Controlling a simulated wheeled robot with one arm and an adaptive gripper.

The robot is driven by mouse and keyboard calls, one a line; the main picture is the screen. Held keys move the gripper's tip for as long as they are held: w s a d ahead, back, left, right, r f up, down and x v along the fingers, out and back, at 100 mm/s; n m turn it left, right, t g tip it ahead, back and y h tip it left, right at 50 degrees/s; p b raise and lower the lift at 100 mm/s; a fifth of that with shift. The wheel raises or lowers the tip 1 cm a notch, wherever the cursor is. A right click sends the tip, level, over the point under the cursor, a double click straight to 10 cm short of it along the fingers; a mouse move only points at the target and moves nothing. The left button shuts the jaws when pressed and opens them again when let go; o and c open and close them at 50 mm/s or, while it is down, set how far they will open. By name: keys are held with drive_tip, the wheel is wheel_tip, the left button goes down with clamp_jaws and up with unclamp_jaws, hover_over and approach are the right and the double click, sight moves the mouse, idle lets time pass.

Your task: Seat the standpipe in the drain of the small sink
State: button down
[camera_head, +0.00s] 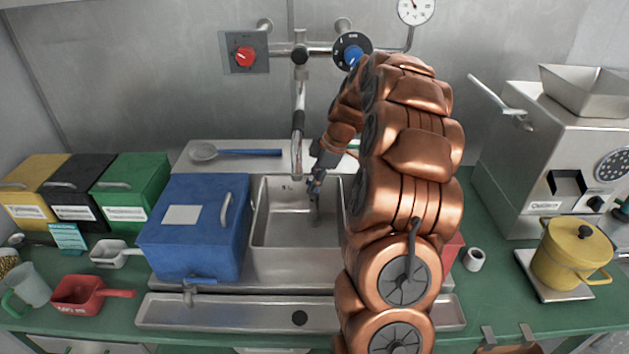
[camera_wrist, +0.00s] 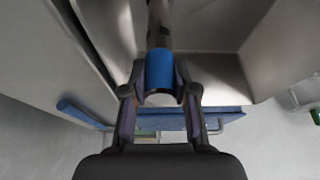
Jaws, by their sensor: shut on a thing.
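The standpipe (camera_wrist: 158,27) is a grey metal tube with a blue band (camera_wrist: 159,70) at its upper end. My gripper (camera_wrist: 160,84) is shut on the blue band, one finger on each side. In the head view my gripper (camera_head: 317,181) is over the right part of the small sink (camera_head: 262,228). The standpipe (camera_head: 314,207) hangs roughly upright from it into the basin. The drain is hidden in both views, so I cannot tell whether the pipe's lower end touches it.
The faucet spout (camera_head: 298,135) hangs just left of my wrist. A ladle with a blue handle (camera_head: 250,153) lies on the ledge behind the sink. A blue box (camera_head: 195,235) stands directly left of the basin. A long shallow trough (camera_head: 240,315) runs along the front.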

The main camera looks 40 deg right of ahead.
drive_tip(key=shift+f, duration=0.15)
drive_tip(key=c, duration=0.9)
unclamp_jaws()
drive_tip(key=b+v, duration=0.3)
drive_tip(key=v, duration=0.9)
drive_tip(key=shift+w, duration=0.15)
